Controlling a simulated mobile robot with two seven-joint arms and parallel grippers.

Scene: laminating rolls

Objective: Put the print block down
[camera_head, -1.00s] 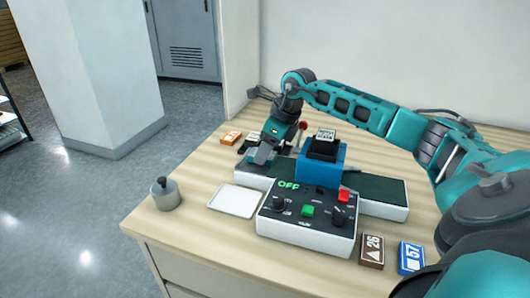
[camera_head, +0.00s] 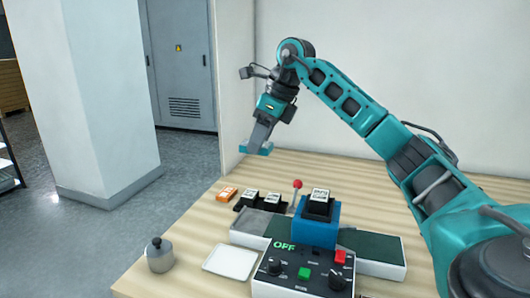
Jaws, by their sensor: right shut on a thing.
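My right gripper (camera_head: 260,142) comes in from the right and hangs above the far left part of the table, fingers pointing down. It is shut on a small flat teal-blue piece, the print block (camera_head: 257,149), and holds it in the air clear of the tabletop. The fingers hide part of the block, and no print on it can be read. Two dark blocks with white labels (camera_head: 248,195) (camera_head: 272,199) sit in a black rack (camera_head: 257,207) below it. My left gripper is not in view.
A machine with a blue housing (camera_head: 316,233), a labelled black block (camera_head: 318,204) on top and an OFF control panel (camera_head: 304,258) stands at centre. A red-knobbed lever (camera_head: 297,184) rises behind.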

